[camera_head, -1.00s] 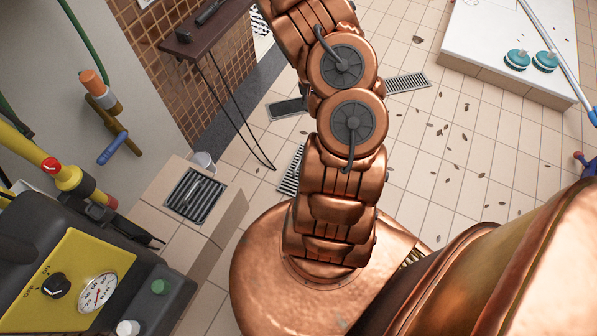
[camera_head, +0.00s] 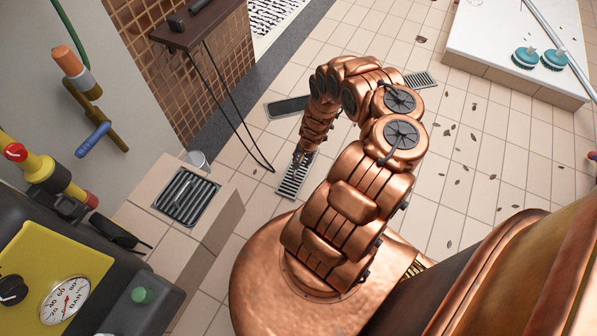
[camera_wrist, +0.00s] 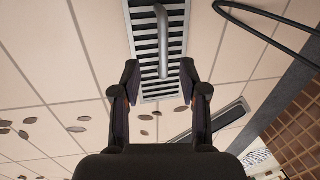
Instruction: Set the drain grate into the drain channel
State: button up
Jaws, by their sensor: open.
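The drain grate (camera_head: 294,178) is a slotted metal panel lying on the tiled floor. In the wrist view the grate (camera_wrist: 148,47) shows a raised bar handle along its middle. The drain channel (camera_head: 287,106) is a dark, narrow recess in the floor beyond the grate; it also shows in the wrist view (camera_wrist: 222,118), right of my gripper. My gripper (camera_wrist: 160,90) is open and empty, its fingers on either side of the grate's near end in the picture. In the head view my gripper (camera_head: 303,157) is over the grate's far end. Contact cannot be told.
Another slotted grate (camera_head: 420,79) sits in the floor behind my arm. A tiled block with a grate (camera_head: 187,197) stands at left. A dark shelf (camera_head: 196,22) has a hanging cable loop (camera_head: 240,135) near the grate. Leaves are scattered on the open floor at right.

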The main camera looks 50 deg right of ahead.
jog(key=shift+w+a+f+b, duration=0.15)
jog(key=shift+f+b, duration=0.3)
jog(key=shift+f, duration=0.3)
jog(key=shift+w+a+f+b, duration=0.15)
jog(key=shift+f+b, duration=0.25)
jog(key=shift+f, duration=0.3)
jog(key=f+b, duration=0.2)
jog(key=w+f+b, duration=0.1)
jog(key=f+b, duration=0.1)
jog(key=f, duration=0.1)
jog(key=shift+w+d, duration=0.15)
jog(key=shift+w, duration=0.05)
grip_shut()
